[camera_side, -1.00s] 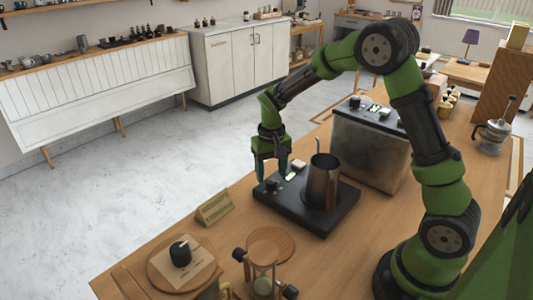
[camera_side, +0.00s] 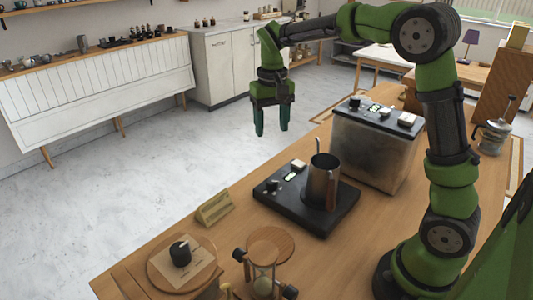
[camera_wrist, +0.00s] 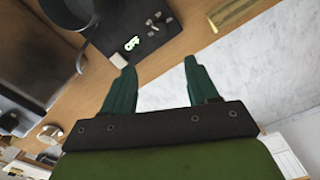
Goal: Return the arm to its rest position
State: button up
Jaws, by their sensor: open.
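My gripper (camera_side: 271,133) is open and empty in the side view. It hangs in the air, fingers down, above the far edge of the wooden table and clear of everything on it. My arm arches up from the right side of the table. In the wrist view my gripper (camera_wrist: 158,82) shows two dark green fingers apart with nothing between them.
A small sign (camera_side: 215,208), a round wooden board (camera_side: 160,262) and an hourglass-like stand (camera_side: 265,247) are at the front. A glass press (camera_side: 492,138) stands at the right.

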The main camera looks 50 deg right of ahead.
jog(key=s+a+r+t+y, duration=0.1)
jog(key=s+a+t, duration=0.2)
jog(key=s, duration=0.6)
jog(key=s+a+r+n+t+y, duration=0.1)
jog(key=s+a+t, duration=0.3)
jog(key=s, duration=0.6)
jog(key=shift+a+r, duration=0.2)
jog(key=shift+r, duration=0.55)
jog(key=shift+c, duration=0.2)
